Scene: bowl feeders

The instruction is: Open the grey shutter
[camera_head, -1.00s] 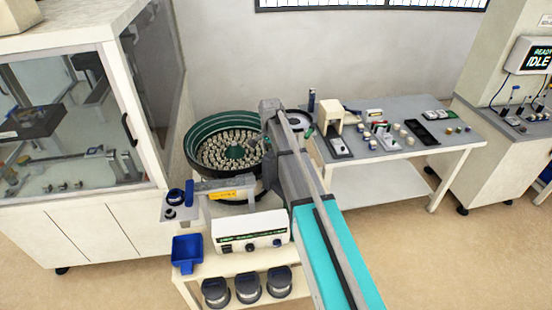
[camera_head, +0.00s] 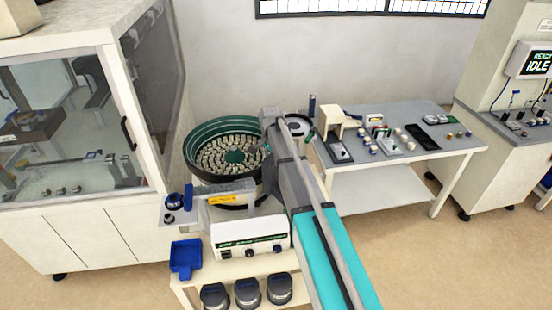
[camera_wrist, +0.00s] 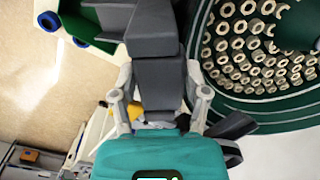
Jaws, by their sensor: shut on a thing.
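In the wrist view, a dark grey block (camera_wrist: 155,72) lies between the two pale fingers of my gripper (camera_wrist: 158,92). The fingers are closed against its sides, and it appears to be the grey shutter. Its far end runs up towards the top of the picture, and its lower end is hidden by my teal gripper body. In the head view, my arm covers the gripper and the shutter, beside the green bowl feeder (camera_head: 191,152). The bowl also shows in the wrist view (camera_wrist: 285,108), holding many pale ring-shaped parts.
A track with a yellow label (camera_head: 240,198) and a white control box (camera_head: 230,240) stand in front of the bowl. A blue bin (camera_head: 185,258) hangs at the left. A glass-sided cabinet (camera_head: 85,222) stands left. A grey table (camera_head: 405,107) with small parts stands right.

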